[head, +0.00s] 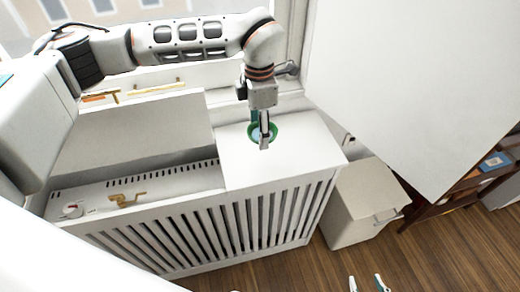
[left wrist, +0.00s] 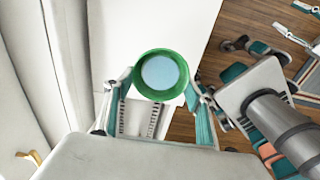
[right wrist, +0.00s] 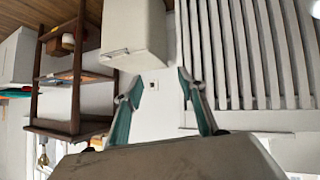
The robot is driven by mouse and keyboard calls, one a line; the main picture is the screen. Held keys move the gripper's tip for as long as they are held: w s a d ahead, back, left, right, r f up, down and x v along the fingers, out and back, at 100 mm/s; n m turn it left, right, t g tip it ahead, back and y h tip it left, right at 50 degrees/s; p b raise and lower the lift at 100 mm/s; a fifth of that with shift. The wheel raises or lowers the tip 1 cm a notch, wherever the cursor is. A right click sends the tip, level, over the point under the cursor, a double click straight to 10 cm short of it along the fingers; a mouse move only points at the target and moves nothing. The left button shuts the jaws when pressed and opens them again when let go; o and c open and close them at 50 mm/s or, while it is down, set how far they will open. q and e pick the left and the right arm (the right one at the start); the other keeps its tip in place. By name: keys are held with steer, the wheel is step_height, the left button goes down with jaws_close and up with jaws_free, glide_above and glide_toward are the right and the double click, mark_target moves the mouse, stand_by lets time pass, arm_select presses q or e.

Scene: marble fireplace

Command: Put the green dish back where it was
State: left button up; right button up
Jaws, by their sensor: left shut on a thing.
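The green dish (head: 251,131), round with a pale blue inside, is over the right-hand white top of the slatted radiator cover in the head view. My left gripper (head: 264,138) is shut on it from above. In the left wrist view the dish (left wrist: 160,95) sits upright between the two fingers of my left gripper (left wrist: 160,88). I cannot tell whether its base touches the white top. My right gripper (head: 368,284) is low at the bottom of the head view. In the right wrist view my right gripper (right wrist: 162,75) is open and empty.
The slatted radiator cover (head: 235,220) has an open section at left with a brass valve (head: 127,200). A white bin (head: 362,200) stands to its right. A large white panel (head: 410,80) and a brown wooden shelf (head: 465,192) are further right. Wooden floor is clear in front.

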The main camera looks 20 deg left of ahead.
arm_select(q)
glide_above(259, 157)
step_height(259, 157, down, 4)
steer(key=shift+d+f, duration=0.1)
step_height(259, 157, down, 4)
steer(key=shift+f+b, duration=0.1)
steer(key=shift+b, duration=0.4)
steer(key=shift+f, duration=0.1)
steer(key=o, duration=1.3)
steer(key=shift+o, duration=0.2)
